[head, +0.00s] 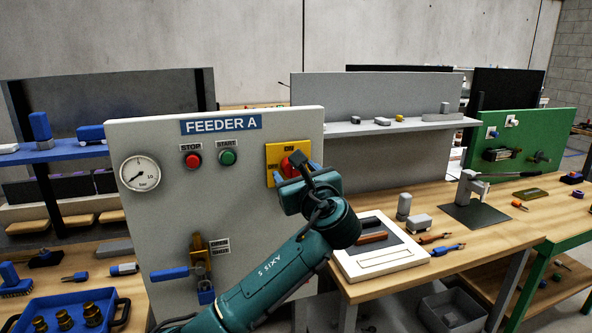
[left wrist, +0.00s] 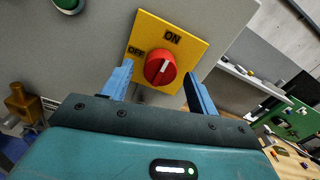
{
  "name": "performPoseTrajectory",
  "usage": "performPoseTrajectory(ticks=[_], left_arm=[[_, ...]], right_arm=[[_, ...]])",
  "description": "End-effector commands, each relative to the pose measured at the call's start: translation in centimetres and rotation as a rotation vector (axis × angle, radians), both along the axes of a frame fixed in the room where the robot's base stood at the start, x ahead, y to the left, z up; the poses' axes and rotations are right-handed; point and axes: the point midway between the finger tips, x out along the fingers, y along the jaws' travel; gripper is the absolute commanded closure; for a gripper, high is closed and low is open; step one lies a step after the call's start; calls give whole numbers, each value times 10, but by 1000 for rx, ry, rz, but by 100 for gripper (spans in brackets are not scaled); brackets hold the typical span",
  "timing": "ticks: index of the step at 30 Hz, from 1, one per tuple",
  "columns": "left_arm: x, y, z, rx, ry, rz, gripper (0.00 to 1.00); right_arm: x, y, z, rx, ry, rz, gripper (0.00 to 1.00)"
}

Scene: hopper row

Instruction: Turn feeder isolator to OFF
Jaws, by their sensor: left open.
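The feeder isolator is a red rotary knob (left wrist: 160,67) on a yellow plate (left wrist: 143,32) marked ON at the top and OFF at the left. The white mark on the knob points up towards ON. In the head view the yellow plate (head: 273,154) is on the right of the grey FEEDER A panel, and the red knob (head: 286,168) is partly hidden by my gripper. My left gripper (left wrist: 158,82) is open, its blue fingers either side of the knob in the wrist picture. I see no contact; the remaining gap is hard to judge. My right gripper is not in view.
The panel (head: 170,219) also carries a gauge (head: 140,173), a red STOP button (head: 193,160), a green START button (head: 227,157) and a blue-handled valve (head: 170,274). A wooden bench (head: 470,240) with tools stands to the right. A blue tray (head: 75,306) sits at lower left.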

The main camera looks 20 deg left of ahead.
Motion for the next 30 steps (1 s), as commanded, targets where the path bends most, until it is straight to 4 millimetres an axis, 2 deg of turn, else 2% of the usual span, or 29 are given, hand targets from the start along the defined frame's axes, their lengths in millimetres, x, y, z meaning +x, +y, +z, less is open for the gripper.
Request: performPoseTrajectory(ticks=[11, 27, 30], left_arm=[[5, 3, -1, -1, 0, 0, 42], [4, 3, -1, -1, 1, 1, 85], [4, 3, -1, -2, 0, 1, 85]], right_arm=[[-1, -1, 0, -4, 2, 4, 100], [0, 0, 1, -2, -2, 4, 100], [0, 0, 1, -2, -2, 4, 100]])
